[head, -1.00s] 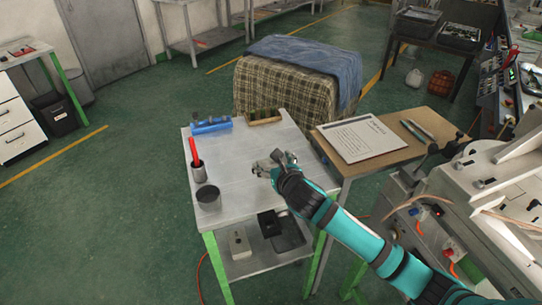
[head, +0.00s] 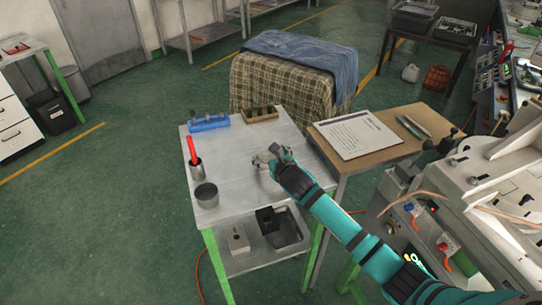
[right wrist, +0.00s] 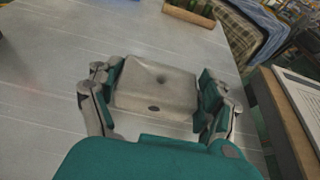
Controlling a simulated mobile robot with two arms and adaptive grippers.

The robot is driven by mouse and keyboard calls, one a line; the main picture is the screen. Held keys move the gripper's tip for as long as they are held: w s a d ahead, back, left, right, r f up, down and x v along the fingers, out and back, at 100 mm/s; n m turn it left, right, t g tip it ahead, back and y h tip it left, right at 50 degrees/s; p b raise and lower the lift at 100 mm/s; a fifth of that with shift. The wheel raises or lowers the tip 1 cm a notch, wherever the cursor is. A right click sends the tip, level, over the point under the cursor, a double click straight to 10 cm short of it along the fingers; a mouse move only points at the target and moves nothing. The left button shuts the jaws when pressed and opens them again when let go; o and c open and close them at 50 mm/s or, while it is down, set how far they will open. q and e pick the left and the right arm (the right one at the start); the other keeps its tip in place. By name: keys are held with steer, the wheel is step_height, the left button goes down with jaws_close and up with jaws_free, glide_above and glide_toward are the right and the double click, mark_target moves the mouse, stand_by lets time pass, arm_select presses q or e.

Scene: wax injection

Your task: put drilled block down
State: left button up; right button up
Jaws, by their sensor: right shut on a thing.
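There the block is mostly hidden by the gripper. I cannot tell whether the block touches the table. My left gripper is not in view.
A blue rack (head: 208,123) and a wooden box (head: 260,114) stand at the table's back. A wooden table with a paper sheet (head: 358,137) adjoins on the right. The table's middle is clear.

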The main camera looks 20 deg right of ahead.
steer(key=o, duration=1.4)
steer(key=shift+o, duration=0.2)
steer(key=shift+s+r, duration=0.1)
steer(key=v, duration=1.2)
